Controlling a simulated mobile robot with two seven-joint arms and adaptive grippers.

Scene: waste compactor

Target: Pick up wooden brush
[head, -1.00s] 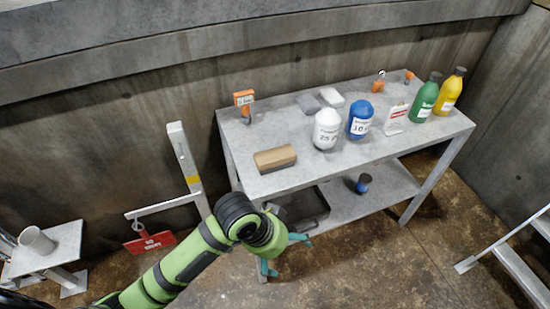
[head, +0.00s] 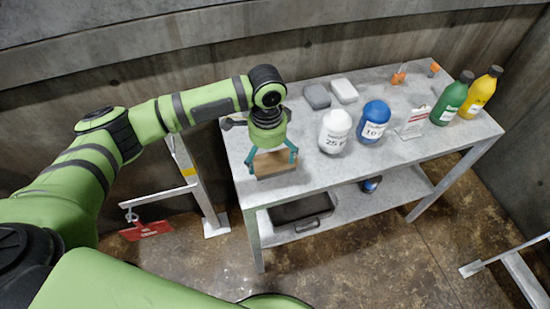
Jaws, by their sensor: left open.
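The wooden brush (head: 274,164), a tan block with a darker underside, lies on the grey table top near its left front edge. My left gripper (head: 271,164) is over the brush and points down, with its teal fingers spread open, one on each side of it. The gripper and wrist hide part of the brush's far side. I cannot tell whether the fingers touch it. My right gripper is not in view.
A white bottle (head: 335,131) and a blue bottle (head: 371,122) stand right of the brush. Two blocks, grey (head: 317,96) and white (head: 344,90), lie behind. Green (head: 450,100) and yellow (head: 481,93) bottles stand far right. A tray (head: 302,211) is on the lower shelf.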

